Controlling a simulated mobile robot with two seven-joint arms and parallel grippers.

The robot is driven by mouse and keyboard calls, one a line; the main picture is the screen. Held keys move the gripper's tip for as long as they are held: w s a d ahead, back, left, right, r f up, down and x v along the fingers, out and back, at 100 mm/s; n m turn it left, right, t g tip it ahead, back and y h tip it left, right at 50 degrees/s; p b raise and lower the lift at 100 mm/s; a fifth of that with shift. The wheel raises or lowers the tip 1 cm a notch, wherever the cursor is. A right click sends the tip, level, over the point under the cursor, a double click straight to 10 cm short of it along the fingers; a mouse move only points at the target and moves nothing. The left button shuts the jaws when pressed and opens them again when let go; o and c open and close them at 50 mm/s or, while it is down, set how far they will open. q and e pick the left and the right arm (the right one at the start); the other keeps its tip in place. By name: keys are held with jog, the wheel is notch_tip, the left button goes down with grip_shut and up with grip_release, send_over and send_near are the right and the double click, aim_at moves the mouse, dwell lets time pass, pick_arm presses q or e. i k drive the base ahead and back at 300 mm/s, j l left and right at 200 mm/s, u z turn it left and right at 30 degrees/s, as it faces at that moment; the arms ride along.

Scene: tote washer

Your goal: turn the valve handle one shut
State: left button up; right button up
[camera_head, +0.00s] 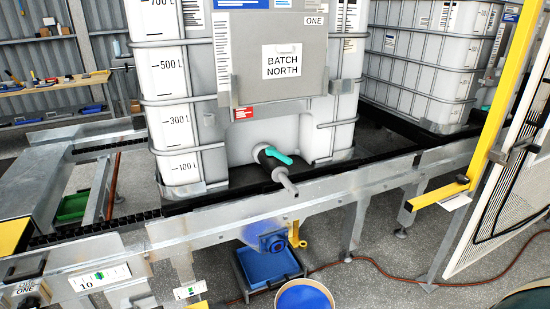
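A teal valve handle (279,156) sits on top of a dark valve body (268,163) at the lower front of a white caged tank (180,110). The tank carries a small ONE label (315,20) and a BATCH NORTH sign (282,61). A grey outlet spout (289,187) points down and to the right from the valve. The handle's long part points to the right and slightly toward me, and I cannot tell surely whether it lies along the spout. Neither of my grippers shows in this view, and nothing touches the handle.
A grey metal conveyor rail (330,192) runs across in front of the tank. Below it are a blue bin (268,266) and a round blue-topped container (304,298). A second caged tank (425,70) stands right. A yellow post (490,100) and mesh gate (510,170) edge the right.

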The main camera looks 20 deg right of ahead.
aim_at(269, 150)
jog(key=i+l+u, duration=0.15)
jog(key=l+u, duration=0.2)
jog(key=l, duration=0.35)
jog(key=l+u, duration=0.35)
jog(key=l, duration=0.4)
jog(key=i+l+u, duration=0.25)
jog(key=i+l, duration=0.15)
jog(key=l, duration=0.2)
